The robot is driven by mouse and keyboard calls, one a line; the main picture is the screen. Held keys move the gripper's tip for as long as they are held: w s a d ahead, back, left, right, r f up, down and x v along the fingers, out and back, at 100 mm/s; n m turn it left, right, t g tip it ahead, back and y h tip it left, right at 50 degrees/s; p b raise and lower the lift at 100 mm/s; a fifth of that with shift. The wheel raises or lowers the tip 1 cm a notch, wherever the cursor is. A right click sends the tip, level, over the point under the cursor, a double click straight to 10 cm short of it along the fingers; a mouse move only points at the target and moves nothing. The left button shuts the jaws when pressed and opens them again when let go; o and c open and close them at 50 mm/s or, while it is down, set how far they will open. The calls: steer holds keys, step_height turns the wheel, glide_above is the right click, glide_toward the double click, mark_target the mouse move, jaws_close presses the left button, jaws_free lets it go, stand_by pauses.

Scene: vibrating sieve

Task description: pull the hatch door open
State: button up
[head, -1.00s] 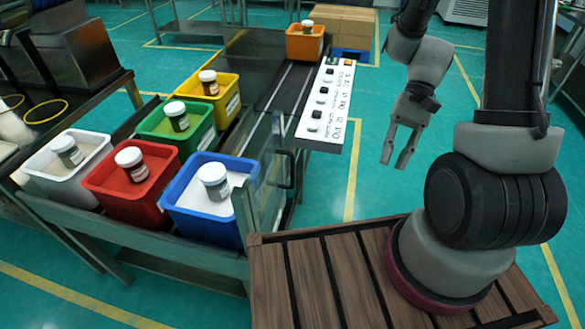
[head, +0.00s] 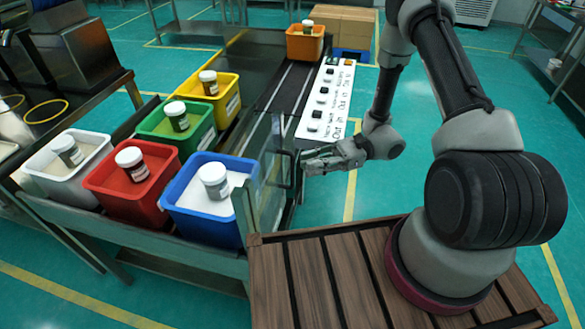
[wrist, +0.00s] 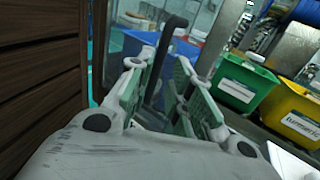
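The hatch door (head: 269,185) is an upright, see-through panel at the right end of the bin bench, and it looks closed. Its dark bar handle (head: 292,170) faces right. My gripper (head: 305,162) is just right of the handle, lying roughly level and pointing left. In the wrist view my gripper (wrist: 159,66) has its two green-padded fingers apart. The dark handle (wrist: 172,42) shows in the gap between them, close to the fingertips. I cannot tell whether either finger touches it.
Blue (head: 205,222), red (head: 125,205), white (head: 62,172), green (head: 190,138) and yellow (head: 222,98) bins with jars stand left of the door. A labelled control panel (head: 327,100) lies behind my gripper. The slatted wooden top (head: 330,275) is in front.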

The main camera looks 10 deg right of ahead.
mark_target(293, 184)
steer(key=a, duration=0.2)
steer(key=s+a, duration=0.1)
steer(key=a, duration=0.2)
steer(key=shift+s+a, duration=0.1)
steer(key=shift+a, duration=0.2)
jaws_close()
